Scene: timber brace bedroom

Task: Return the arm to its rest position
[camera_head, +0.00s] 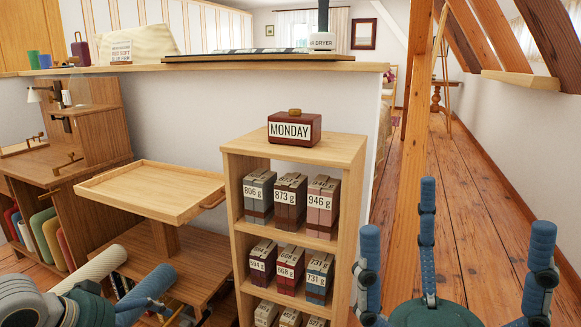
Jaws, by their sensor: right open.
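My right gripper (446,222) is at the lower right, its blue fingers pointing up and spread apart, with nothing between them. It appears in front of the wooden floor and post, to the right of the shelf. Part of my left gripper (143,264) shows at the lower left, with one pale finger and one blue finger pointing up and right. Its other parts are cut off by the frame, and I cannot tell whether it is open. No object shows in its visible fingers.
A wooden shelf (233,185) holds several weight-labelled boxes. A dark red MONDAY box (294,129) stands on its top. An empty wooden tray (150,190) is left of it. A timber post (413,120) rises behind my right gripper. Open floor (480,190) lies at the right.

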